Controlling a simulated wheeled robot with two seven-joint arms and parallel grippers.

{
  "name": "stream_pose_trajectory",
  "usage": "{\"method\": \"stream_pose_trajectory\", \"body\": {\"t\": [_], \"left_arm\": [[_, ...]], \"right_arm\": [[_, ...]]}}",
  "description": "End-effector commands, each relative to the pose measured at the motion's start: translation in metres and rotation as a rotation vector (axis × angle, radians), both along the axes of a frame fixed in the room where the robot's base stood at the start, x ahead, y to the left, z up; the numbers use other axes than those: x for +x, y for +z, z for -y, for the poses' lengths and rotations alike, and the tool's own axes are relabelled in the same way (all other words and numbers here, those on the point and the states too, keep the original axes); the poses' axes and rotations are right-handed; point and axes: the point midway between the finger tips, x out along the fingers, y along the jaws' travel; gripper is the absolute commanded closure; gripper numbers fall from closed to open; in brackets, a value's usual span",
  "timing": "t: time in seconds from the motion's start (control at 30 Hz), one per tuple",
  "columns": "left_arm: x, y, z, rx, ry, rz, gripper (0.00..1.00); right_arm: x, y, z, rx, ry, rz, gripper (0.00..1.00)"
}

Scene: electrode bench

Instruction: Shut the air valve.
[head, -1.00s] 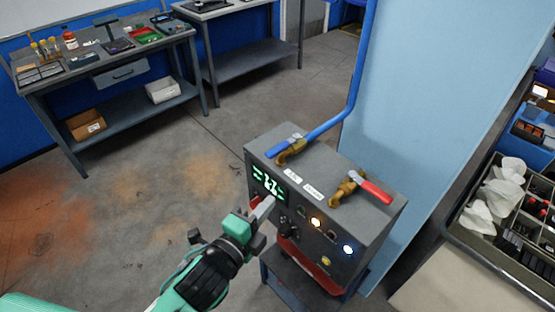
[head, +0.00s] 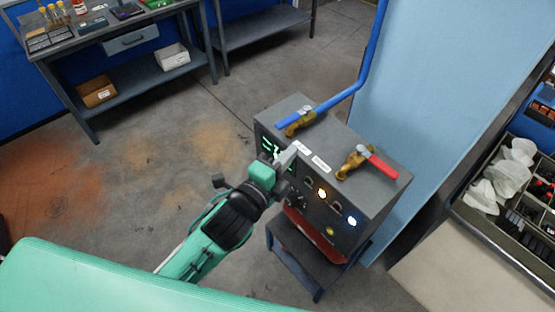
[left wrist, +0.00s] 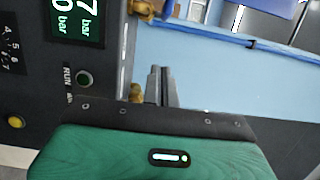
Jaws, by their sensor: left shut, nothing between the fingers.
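A grey control box (head: 375,200) has two valves with brass bodies on its top. One has a blue lever (head: 288,124) beside the blue pipe; the other has a red lever (head: 382,168) pointing right. The labels on top are too small to read here, so I cannot tell which valve is the air valve. My left gripper (head: 286,158) is shut and empty by the top front edge of the box, in front of both valves and apart from both levers. In the left wrist view its fingers (left wrist: 160,86) are together, with brass parts (left wrist: 143,10) partly visible.
The box front has a lit display (left wrist: 77,20), lamps and buttons, and stands on a blue stand (head: 290,265). A light blue panel (head: 440,100) rises behind it. A bin of parts (head: 485,222) is at the right. Open floor lies left.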

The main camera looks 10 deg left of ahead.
Motion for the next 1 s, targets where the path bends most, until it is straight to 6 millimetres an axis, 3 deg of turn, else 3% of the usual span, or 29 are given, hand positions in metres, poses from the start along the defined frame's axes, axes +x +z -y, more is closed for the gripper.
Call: {"method": "stream_pose_trajectory", "body": {"t": [0.2, 0.4, 1.0], "left_arm": [[0.042, 0.004, 0.019, -0.002, 0.000, 0.000, 1.00], [0.059, 0.001, -0.005, 0.002, 0.000, -0.002, 1.00], [0.065, 0.000, -0.014, 0.000, -0.004, -0.001, 1.00]], "right_arm": [[0.000, 0.016, 0.000, -0.001, 0.000, 0.000, 0.64], [0.000, 0.028, 0.002, -0.002, 0.001, 0.000, 0.64], [0.000, 0.030, 0.001, -0.001, 0.000, 0.000, 0.64]]}}
